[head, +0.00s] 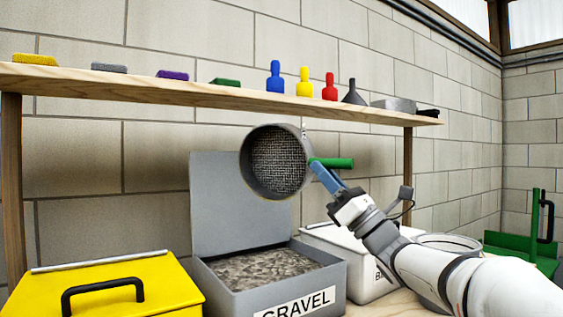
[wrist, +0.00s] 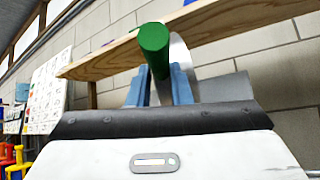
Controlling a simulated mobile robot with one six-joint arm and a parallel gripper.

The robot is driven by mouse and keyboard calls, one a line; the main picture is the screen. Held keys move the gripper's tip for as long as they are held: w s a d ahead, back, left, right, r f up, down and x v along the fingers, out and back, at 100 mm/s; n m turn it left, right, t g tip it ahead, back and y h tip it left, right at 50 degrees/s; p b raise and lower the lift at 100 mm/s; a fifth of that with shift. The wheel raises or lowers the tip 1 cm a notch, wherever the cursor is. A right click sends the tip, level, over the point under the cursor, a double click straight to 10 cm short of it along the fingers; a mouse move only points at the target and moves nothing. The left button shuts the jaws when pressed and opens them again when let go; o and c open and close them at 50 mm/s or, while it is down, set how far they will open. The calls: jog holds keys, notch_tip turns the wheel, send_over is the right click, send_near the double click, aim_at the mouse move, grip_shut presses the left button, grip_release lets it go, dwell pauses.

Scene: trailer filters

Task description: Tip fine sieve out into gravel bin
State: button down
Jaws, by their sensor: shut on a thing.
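The fine sieve (head: 277,162) is a round grey pan with a mesh, turned up on its side above the gravel bin. Its mesh faces the head camera, and I see no loose material on it. My gripper (head: 318,166) is shut on the sieve's green handle (head: 338,163). In the wrist view the handle (wrist: 154,45) stands between the blue fingers of my gripper (wrist: 158,82), with part of the grey sieve rim behind. The grey gravel bin (head: 300,302) is open, its lid raised at the back, with gravel (head: 262,268) inside.
A yellow bin (head: 125,290) with a black handle is shut at left. A white bin (head: 345,245) stands right of the gravel bin, partly behind my arm. The wooden shelf (head: 200,92) above carries brushes, coloured bottles and a funnel (head: 354,94), close over the sieve.

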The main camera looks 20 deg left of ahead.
aim_at(314, 156)
jog(key=m+t+h, duration=0.1)
jog(key=m, duration=0.1)
jog(key=m+t+h, duration=0.1)
jog(key=m+t, duration=0.1)
jog(key=r+m+t+h, duration=0.1)
jog(key=m+t, duration=0.1)
jog(key=shift+s, duration=0.25)
jog(key=m+t+h+p, duration=0.1)
jog(key=m, duration=0.1)
jog(key=r+m+t+h+p, duration=0.1)
jog(key=m+t+h, duration=0.1)
jog(key=m, duration=0.1)
jog(key=shift+t, duration=0.3)
jog(key=m+h+p, duration=0.4)
jog(key=m, duration=0.1)
jog(key=r+m+t+h+p, duration=0.1)
jog(key=m+h+p, duration=0.1)
jog(key=shift+w+m, duration=0.15)
jog(key=shift+m, duration=0.15)
jog(key=m+g+h+p, duration=0.1)
jog(key=m+h+p, duration=0.1)
jog(key=p, duration=0.3)
jog(key=shift+r+m+p, duration=0.2)
jog(key=shift+m+p, duration=0.2)
jog(key=shift+m, duration=0.1)
jog(key=m+h+p, duration=0.1)
jog(key=p, duration=0.3)
jog(key=shift+r+g, duration=0.15)
jog(key=shift+g, duration=0.15)
